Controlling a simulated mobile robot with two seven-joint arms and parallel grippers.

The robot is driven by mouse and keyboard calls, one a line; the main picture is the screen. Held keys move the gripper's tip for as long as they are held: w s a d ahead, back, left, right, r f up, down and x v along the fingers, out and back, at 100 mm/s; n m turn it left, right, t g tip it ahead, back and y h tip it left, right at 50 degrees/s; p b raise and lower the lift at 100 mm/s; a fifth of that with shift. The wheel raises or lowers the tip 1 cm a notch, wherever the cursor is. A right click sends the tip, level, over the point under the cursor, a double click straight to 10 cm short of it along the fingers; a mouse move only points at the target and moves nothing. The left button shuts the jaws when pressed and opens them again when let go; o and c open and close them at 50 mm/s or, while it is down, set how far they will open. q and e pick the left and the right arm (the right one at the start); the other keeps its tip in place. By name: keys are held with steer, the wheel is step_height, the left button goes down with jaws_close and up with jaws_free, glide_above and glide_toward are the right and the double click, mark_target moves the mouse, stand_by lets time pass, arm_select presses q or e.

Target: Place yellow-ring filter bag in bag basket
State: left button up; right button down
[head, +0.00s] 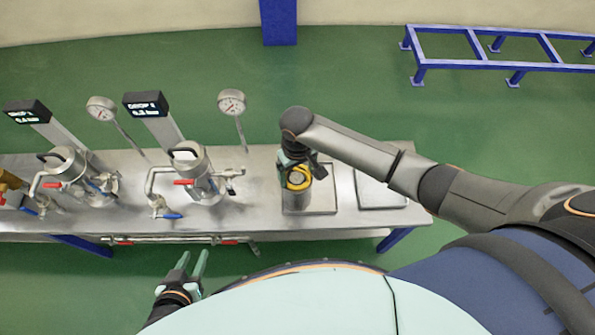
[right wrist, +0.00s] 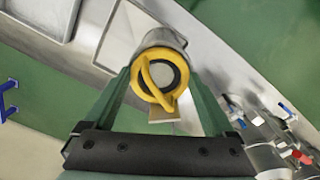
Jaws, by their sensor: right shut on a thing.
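The yellow-ring filter bag shows its yellow ring (head: 298,180) on top of a grey cylinder (head: 296,200) at the right part of the bench. In the right wrist view the yellow ring (right wrist: 155,78) has a curved handle across it, with the grey cylinder (right wrist: 163,37) behind. I cannot tell whether this cylinder is the bag's body or the bag basket around it. My right gripper (head: 299,163) is above the ring, shut on the filter bag, its fingers on either side of the ring. My left gripper (head: 194,258) is open and empty in front of the bench.
The cylinder stands on a shallow metal tray (head: 320,197); a second tray (head: 380,194) lies right of it, empty where visible. Two steel vessels (head: 200,180) with valves, gauges and displays stand left. A blue frame (head: 480,64) stands on the floor behind.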

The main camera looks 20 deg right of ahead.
jaws_free()
steer(key=shift+f, duration=0.1)
step_height(320, 180, up, 12)
steer(key=p, duration=0.2)
steer(key=s+a+f+t+y, duration=0.4)
steer(key=a+f+t+y, duration=0.1)
steer(key=a, duration=0.1)
steer(key=s+d+f+t+h, duration=0.2)
steer(key=s+d+f+t, duration=0.2)
steer(key=s+d, duration=0.5)
steer(key=shift+s+d+f+h, duration=0.15)
steer(key=shift+d+f+h, duration=0.15)
steer(key=shift+d+f, duration=0.5)
